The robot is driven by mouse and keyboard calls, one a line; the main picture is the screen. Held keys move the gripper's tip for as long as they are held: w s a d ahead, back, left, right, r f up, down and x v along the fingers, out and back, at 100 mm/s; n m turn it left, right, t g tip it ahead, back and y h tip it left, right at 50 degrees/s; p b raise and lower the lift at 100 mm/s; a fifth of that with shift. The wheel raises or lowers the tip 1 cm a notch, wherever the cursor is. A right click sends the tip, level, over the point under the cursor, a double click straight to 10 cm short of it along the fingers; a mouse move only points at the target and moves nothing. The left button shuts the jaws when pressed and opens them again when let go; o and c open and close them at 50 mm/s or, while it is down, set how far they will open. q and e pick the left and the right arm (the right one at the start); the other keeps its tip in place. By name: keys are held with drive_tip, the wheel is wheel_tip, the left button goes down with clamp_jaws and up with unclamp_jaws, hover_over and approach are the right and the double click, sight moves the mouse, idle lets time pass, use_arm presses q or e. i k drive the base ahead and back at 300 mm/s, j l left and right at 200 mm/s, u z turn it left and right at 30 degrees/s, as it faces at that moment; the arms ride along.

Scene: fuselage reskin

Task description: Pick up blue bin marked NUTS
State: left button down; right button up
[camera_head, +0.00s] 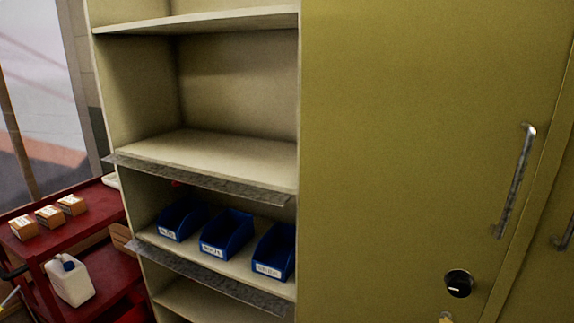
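Three blue bins stand side by side on a middle shelf (232,281) of the beige cabinet: a left bin (185,222), a middle bin (230,236) and a right bin (278,262). Each has a white label on its front. The labels are too small and blurred to read, so I cannot tell which bin is marked NUTS. The right bin is partly hidden by the cabinet's side edge. Neither of my grippers is in view.
A closed yellow-green door (400,130) with a metal handle (515,180) and a black knob (459,284) fills the right side. A red cart (75,232) stands left of the shelves, holding small boxes (50,216) and a white jug (72,284). The shelf above the bins (215,163) is empty.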

sight(178, 221)
drive_tip(key=i+j, duration=0.1)
drive_tip(key=j, duration=0.2)
drive_tip(key=i+j, duration=0.1)
drive_tip(key=j, duration=0.25)
drive_tip(key=i+j, duration=0.1)
drive_tip(key=j, duration=0.2)
drive_tip(key=i+j, duration=0.15)
drive_tip(key=j, duration=0.2)
drive_tip(key=z, duration=0.05)
